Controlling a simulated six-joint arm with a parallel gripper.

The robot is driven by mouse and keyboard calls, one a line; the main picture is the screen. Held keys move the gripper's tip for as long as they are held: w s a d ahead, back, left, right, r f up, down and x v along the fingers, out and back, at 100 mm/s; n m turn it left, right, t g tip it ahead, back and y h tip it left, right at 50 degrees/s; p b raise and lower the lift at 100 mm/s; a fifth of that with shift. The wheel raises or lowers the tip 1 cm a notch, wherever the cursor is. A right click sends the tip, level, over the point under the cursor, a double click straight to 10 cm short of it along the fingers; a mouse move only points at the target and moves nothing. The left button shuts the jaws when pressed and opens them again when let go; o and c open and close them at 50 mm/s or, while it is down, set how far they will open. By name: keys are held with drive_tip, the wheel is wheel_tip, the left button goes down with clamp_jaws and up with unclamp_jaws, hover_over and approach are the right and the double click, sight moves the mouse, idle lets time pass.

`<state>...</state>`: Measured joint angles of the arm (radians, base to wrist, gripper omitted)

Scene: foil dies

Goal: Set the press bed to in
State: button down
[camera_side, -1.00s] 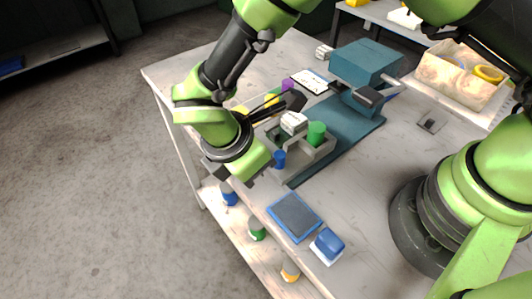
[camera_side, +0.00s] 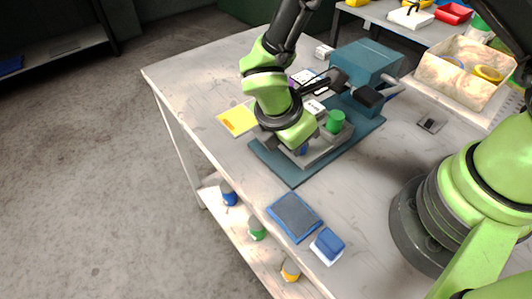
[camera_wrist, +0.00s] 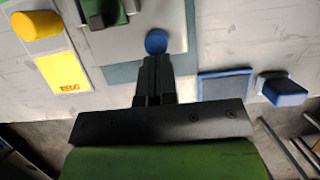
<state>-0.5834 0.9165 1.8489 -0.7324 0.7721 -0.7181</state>
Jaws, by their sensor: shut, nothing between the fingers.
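The teal press (camera_side: 365,62) stands on a teal base plate (camera_side: 290,173). Its grey bed (camera_side: 328,152) sits on the plate close to the press head, with bare plate showing in front. A blue knob (camera_side: 302,150) is at the bed's front and also shows in the wrist view (camera_wrist: 156,42). My gripper (camera_wrist: 155,62) is shut and empty, its tips right at the knob; I cannot tell if they touch.
A yellow card (camera_side: 238,120) lies left of the press. A blue-framed pad (camera_side: 295,217) and a blue-and-white block (camera_side: 327,246) lie near the front edge. A bin (camera_side: 464,75) with a yellow ring stands at the right.

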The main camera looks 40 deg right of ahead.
drive_tip(key=d, duration=0.2)
drive_tip(key=shift+d, duration=0.3)
drive_tip(key=shift+a, duration=0.1)
